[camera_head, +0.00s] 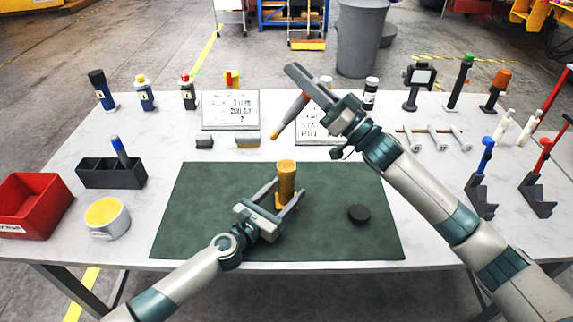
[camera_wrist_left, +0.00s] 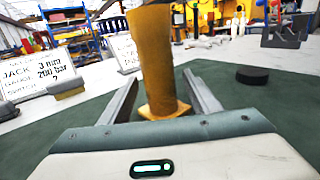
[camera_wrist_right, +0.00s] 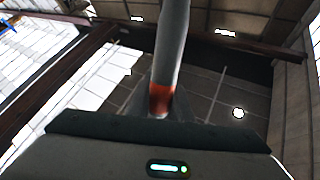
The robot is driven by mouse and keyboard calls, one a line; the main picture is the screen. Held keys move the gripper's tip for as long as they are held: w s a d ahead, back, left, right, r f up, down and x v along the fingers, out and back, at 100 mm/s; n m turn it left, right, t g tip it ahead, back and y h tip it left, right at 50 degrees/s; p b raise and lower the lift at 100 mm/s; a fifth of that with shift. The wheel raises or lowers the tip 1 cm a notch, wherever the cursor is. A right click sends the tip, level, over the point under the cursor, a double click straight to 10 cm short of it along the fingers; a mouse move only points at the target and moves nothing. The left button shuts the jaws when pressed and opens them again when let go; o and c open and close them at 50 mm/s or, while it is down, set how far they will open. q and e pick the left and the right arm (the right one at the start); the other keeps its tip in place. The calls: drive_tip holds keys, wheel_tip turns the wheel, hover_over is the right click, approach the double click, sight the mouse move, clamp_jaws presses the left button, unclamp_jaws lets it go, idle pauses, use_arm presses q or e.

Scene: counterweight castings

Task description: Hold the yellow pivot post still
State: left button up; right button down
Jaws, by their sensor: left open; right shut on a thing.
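The yellow pivot post (camera_head: 287,178) stands upright on the green mat (camera_head: 200,225). My left gripper (camera_head: 287,194) is open, with one finger on each side of the post's lower part. In the left wrist view the post (camera_wrist_left: 155,62) rises between the fingers, with gaps visible beside its square foot (camera_wrist_left: 166,108). My right gripper (camera_head: 308,88) is raised behind the post and shut on a grey rod-like tool (camera_head: 287,117) with a red-orange band and an orange tip. The tool also shows in the right wrist view (camera_wrist_right: 171,50); its tip is hidden there.
A black disc (camera_head: 359,213) lies on the mat right of the post. Signs (camera_head: 230,110), bottles and hammers (camera_head: 435,138) stand or lie behind. The mat's left part is clear.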

use_arm(q)
drive_tip(key=v, duration=1.1)
drive_tip(key=shift+d, duration=0.15)
